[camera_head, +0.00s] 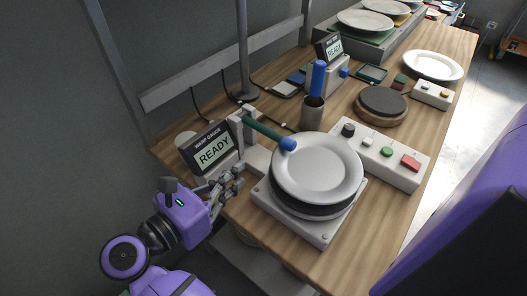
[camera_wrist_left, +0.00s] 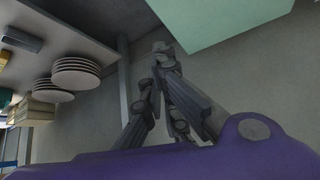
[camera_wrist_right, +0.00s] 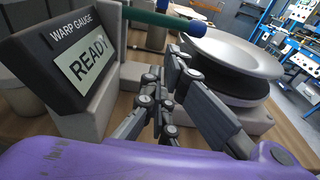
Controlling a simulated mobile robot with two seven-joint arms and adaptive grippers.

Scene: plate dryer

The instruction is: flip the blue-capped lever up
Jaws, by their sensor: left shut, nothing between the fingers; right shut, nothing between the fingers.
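The blue-capped lever (camera_head: 264,131) is a dark green rod ending in a round blue cap (camera_head: 288,144). It reaches from a light grey post out to the plate's rim, lying nearly level. In the right wrist view the lever (camera_wrist_right: 152,17) crosses above the fingers, with its cap (camera_wrist_right: 195,27) beside the plate. My right gripper (camera_head: 236,174) is shut and empty, low between the gauge display and the plate, apart from the lever; its fingers (camera_wrist_right: 168,68) also show in the right wrist view. My left gripper (camera_wrist_left: 162,62) is shut and empty, away from the lever.
The gauge display (camera_head: 212,149) reads READY. A white plate (camera_head: 318,167) sits on a dark round heater on a white base. A button box (camera_head: 380,152) stands to the right. A metal cup (camera_head: 312,110) with a blue-handled tool stands behind. Shelf posts rise at the back left.

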